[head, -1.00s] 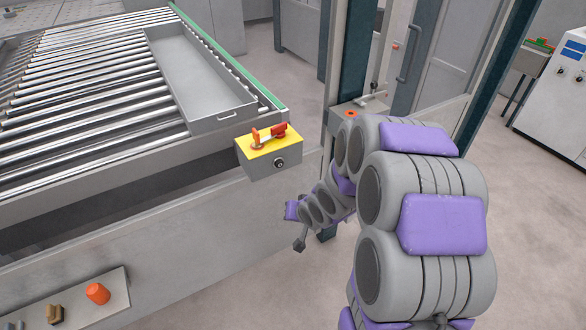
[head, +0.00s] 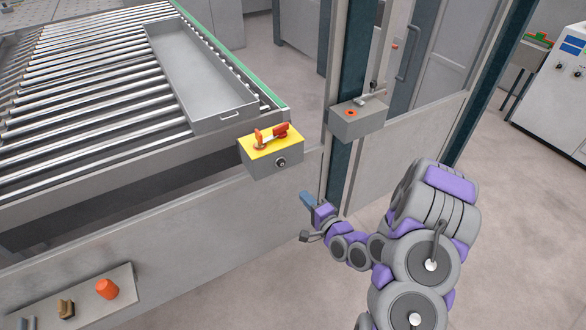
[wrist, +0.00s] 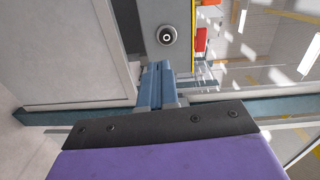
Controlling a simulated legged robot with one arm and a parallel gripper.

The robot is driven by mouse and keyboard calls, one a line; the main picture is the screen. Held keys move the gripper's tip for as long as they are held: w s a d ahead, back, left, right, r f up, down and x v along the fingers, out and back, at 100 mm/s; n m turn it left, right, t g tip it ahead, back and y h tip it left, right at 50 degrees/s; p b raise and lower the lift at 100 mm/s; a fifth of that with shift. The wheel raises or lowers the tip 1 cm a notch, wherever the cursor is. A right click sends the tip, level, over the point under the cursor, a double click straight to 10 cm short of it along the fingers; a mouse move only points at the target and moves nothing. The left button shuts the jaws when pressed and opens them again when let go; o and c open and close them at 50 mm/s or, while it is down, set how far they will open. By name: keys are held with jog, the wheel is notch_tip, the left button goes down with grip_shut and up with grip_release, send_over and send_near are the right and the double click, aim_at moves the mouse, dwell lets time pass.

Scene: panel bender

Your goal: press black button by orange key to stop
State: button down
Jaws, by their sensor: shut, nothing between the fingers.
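A grey box with a yellow top (head: 258,148) is fixed at the near corner of the roller table. An orange-red key (head: 272,136) lies on its top. A round black button (head: 281,162) with a pale ring sits on its front face. The button also shows in the wrist view (wrist: 167,35), above and slightly right of the fingertips. My gripper (head: 306,200) is shut and empty, below and to the right of the button, apart from it. Its blue fingers also show in the wrist view (wrist: 155,72), pointing towards the box.
The roller table (head: 90,80) carries a grey tray (head: 205,85). A grey box with an orange button (head: 351,113) stands on a post to the right. An orange knob (head: 107,289) is on a panel at lower left. Open floor lies at right.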

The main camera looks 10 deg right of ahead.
jog(key=shift+s+d+r+m+t, duration=0.1)
jog(key=shift+d+r+m+t, duration=0.1)
jog(key=shift+d+m+t, duration=0.25)
jog(key=shift+a, duration=0.15)
jog(key=b, duration=0.2)
send_near(282, 165)
jog(key=x, duration=0.6)
jog(key=shift+a+r, duration=0.1)
jog(key=shift+w, duration=0.4)
